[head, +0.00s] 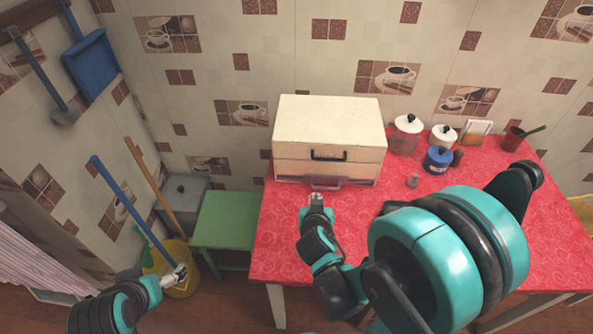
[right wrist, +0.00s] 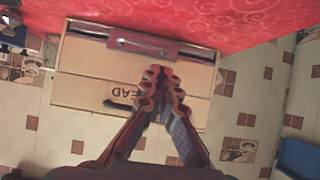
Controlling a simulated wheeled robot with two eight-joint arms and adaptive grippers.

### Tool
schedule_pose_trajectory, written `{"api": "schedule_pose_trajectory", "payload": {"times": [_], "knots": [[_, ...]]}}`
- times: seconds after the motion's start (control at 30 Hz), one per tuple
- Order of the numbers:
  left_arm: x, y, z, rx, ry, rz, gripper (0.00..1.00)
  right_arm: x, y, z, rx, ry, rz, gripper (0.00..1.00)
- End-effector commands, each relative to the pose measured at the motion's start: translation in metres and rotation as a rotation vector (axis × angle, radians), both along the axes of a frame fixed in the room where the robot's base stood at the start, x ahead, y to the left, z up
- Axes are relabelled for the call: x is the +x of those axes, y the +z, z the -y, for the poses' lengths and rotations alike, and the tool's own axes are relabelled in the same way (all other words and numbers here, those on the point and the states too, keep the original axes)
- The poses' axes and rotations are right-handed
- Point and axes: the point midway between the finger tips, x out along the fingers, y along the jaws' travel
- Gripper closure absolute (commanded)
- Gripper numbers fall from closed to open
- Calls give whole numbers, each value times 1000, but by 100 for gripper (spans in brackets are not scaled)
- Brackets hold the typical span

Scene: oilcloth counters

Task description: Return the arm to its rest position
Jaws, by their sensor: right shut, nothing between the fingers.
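My right gripper (head: 316,200) is shut and empty, just in front of the bread box (head: 330,125) on the red-covered table. In the right wrist view its fingertips (right wrist: 163,72) meet in front of the box (right wrist: 90,85), which appears upside down with part of its lettering visible. My right arm's large teal and black joints cover the front middle of the table. My left gripper (head: 177,275) is low at the left, over the floor near a yellow bucket. It is too small to tell whether its fingers are open.
The red tablecloth (head: 283,235) carries white-lidded jars (head: 407,133), a blue jar (head: 438,160), a small shaker (head: 412,181) and a dark red cup (head: 513,138). A green stool (head: 225,220) and the yellow bucket (head: 185,289) with a mop stand left of the table.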

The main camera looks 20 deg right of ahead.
Motion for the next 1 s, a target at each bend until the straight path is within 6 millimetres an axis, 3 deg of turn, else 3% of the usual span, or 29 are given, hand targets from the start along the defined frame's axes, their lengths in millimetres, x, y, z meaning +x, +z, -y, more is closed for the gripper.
{"api": "schedule_pose_trajectory", "payload": {"times": [0.37,0.57,0.8,1.0], "knots": [[0,0,0,0,0,0,7,-11,10,-7,9,47,-94,100],[0,0,0,0,0,0,7,-41,30,-27,36,164,-240,100],[0,0,0,0,0,0,7,-89,56,-58,74,339,-361,100],[0,0,0,0,0,0,7,-112,67,-73,90,424,-398,100]]}}
